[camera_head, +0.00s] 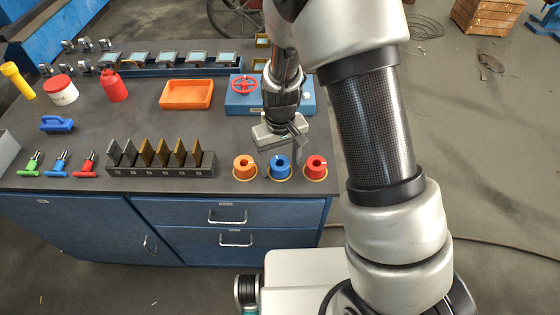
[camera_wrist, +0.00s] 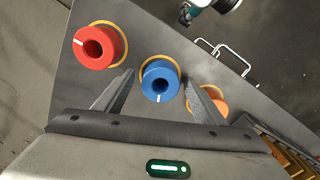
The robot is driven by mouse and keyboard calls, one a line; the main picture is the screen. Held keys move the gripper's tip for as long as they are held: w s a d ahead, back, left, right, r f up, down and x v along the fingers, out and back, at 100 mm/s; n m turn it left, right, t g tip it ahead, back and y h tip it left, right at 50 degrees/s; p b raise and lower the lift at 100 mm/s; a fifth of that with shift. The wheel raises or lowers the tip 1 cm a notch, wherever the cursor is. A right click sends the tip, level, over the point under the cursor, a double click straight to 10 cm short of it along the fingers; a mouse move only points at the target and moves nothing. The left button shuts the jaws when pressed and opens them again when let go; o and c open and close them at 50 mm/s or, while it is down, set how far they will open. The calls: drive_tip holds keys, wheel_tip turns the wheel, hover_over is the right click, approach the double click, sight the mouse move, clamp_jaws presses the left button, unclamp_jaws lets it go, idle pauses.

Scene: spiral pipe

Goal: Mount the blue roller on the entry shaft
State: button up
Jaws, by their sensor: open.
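The blue roller (camera_head: 279,168) stands upright on an orange ring mark near the table's front edge, between an orange roller (camera_head: 244,168) and a red roller (camera_head: 315,168). It has a centre hole and a white mark on top. My gripper (camera_head: 281,148) is just above the blue roller, pointing down. In the wrist view the blue roller (camera_wrist: 160,79) lies between my two open fingers (camera_wrist: 160,84), which hold nothing. The red roller (camera_wrist: 98,46) shows left of the fingers; the orange roller (camera_wrist: 211,100) is partly hidden by the right finger. I cannot tell which part is the entry shaft.
A black rack (camera_head: 160,163) of upright plates stands left of the rollers. Small grey metal mounts (camera_head: 85,45) stand at the back left. The tabletop between tray and rack is clear.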

wheel_tip(320, 180, up, 17)
drive_tip(key=shift+r+p, duration=0.2)
drive_tip(key=shift+p, duration=0.25)
drive_tip(key=shift+r, duration=0.1)
idle(0.3)
